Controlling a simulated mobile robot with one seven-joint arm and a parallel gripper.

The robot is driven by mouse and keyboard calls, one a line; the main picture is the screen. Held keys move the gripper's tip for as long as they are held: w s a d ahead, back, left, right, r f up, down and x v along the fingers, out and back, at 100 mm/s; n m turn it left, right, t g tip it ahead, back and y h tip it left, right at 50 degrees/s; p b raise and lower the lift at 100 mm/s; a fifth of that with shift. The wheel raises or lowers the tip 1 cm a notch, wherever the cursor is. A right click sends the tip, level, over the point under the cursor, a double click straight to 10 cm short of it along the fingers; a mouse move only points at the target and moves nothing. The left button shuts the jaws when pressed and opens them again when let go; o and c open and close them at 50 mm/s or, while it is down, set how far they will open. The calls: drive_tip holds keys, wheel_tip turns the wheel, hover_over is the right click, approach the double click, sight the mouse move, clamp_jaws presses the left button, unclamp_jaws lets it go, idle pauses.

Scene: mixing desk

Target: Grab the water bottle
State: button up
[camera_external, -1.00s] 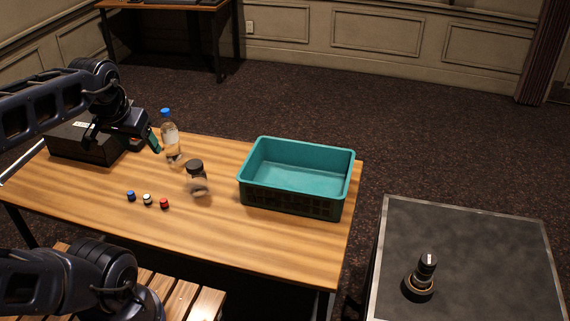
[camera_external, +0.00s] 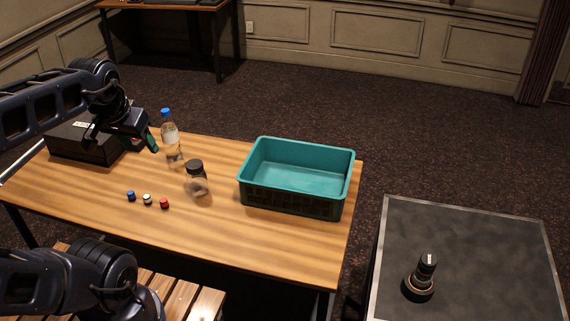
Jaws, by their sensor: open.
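The water bottle (camera_external: 171,141) is clear with a blue cap and a pale label. It stands upright on the wooden table (camera_external: 210,230), near its back edge. My gripper (camera_external: 145,139) is open, just left of the bottle at about label height. A teal-tipped finger shows close to the bottle; I cannot tell whether it touches. The other finger is partly hidden by the gripper body. Nothing shows held in it.
A clear jar with a dark lid (camera_external: 196,178) stands just in front of the bottle. Blue (camera_external: 131,195), white (camera_external: 148,199) and red (camera_external: 164,203) caps lie nearer the front. A teal crate (camera_external: 250,189) is at the right, a black box (camera_external: 75,145) behind my gripper.

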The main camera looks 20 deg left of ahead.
drive_tip(key=w+a+r+m+g, duration=0.1)
drive_tip(key=w+a+r+m, duration=0.2)
drive_tip(key=w, duration=0.9)
drive_tip(key=m+g+h, duration=0.2)
drive_tip(key=m+g, duration=0.1)
drive_tip(key=m, duration=0.6)
hover_over(165, 110)
drive_tip(key=a, duration=0.2)
wheel_tip(165, 110, down, 15)
drive_tip(key=f, duration=0.3)
drive_tip(key=d+f, duration=0.1)
drive_tip(key=f, duration=0.3)
drive_tip(key=d+f, duration=0.1)
drive_tip(key=f, duration=0.2)
drive_tip(key=shift+f, duration=0.15)
clamp_jaws()
